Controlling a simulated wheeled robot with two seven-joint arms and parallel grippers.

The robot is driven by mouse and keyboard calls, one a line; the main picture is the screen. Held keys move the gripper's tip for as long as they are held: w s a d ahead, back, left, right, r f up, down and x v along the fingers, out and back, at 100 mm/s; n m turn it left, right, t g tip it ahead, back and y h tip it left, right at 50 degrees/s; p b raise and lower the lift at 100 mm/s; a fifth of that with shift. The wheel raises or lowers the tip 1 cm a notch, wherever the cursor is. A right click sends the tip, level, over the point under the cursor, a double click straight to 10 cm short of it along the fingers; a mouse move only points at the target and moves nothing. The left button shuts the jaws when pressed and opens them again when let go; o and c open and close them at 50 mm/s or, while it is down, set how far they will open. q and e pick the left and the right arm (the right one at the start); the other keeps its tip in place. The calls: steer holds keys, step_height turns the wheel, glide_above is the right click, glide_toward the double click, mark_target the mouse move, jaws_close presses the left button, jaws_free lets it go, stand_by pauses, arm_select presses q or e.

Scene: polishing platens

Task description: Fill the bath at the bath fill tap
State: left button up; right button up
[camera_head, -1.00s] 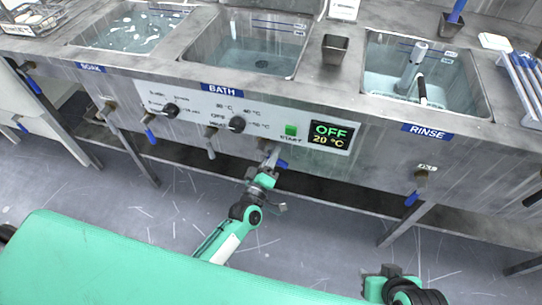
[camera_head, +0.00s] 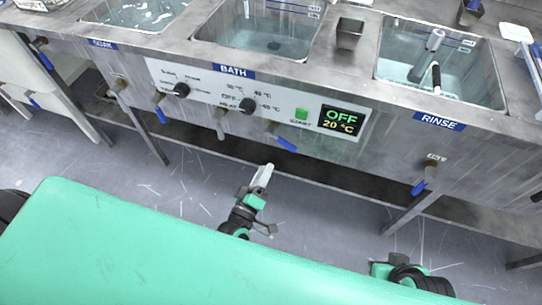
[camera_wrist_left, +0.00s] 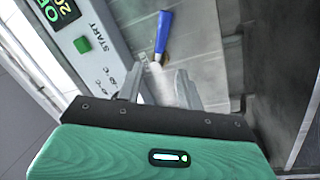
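The bath basin (camera_head: 265,36) is in the head view, with a shallow layer of bluish water below the marked lines on its wall. On the front under it is a tap with a blue lever (camera_head: 286,144), slanting down to the right; it also shows in the left wrist view (camera_wrist_left: 163,36). I cannot read any label on this tap. My left gripper (camera_head: 265,172) is below and in front of it, apart from the lever.
The control panel (camera_head: 210,93) has knobs, a green start button (camera_head: 302,114) and a display (camera_head: 341,121) reading OFF, 20 °C. The rinse basin (camera_head: 455,82) is to the right, with its own blue-levered tap (camera_head: 421,187). The floor below the bench is open between its legs.

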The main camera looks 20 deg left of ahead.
mark_target(287, 144)
arm_select(q)
steer(key=shift+v, duration=1.05)
arm_select(e)
steer(key=shift+a, duration=0.1)
stand_by(5.3)
